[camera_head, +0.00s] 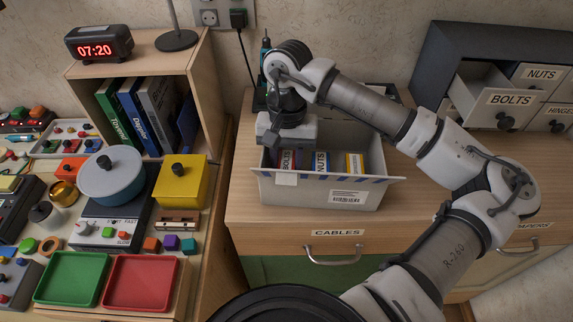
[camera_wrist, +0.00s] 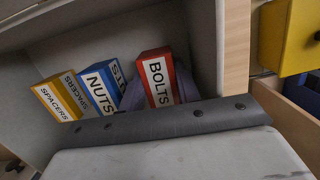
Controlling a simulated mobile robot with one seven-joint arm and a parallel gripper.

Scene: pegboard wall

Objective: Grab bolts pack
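The bolts pack is a red box with a white BOLTS label; it stands in an open carton (camera_head: 330,193) and shows in the head view (camera_head: 287,160) and the wrist view (camera_wrist: 157,77). My gripper (camera_head: 286,150) points down into the carton's left part, over the bolts pack. In the wrist view, greyish-purple finger parts show on both sides of the pack, close to its sides. Whether they press on it is not clear. The fingertips are largely hidden by the pack and the gripper body.
A blue NUTS pack (camera_head: 321,162) and a yellow SPACERS pack (camera_head: 354,163) stand to the right in the carton. The carton is on a wooden cabinet (camera_head: 246,205). A shelf with books (camera_head: 135,108) is at left, a parts drawer unit (camera_head: 500,98) at right.

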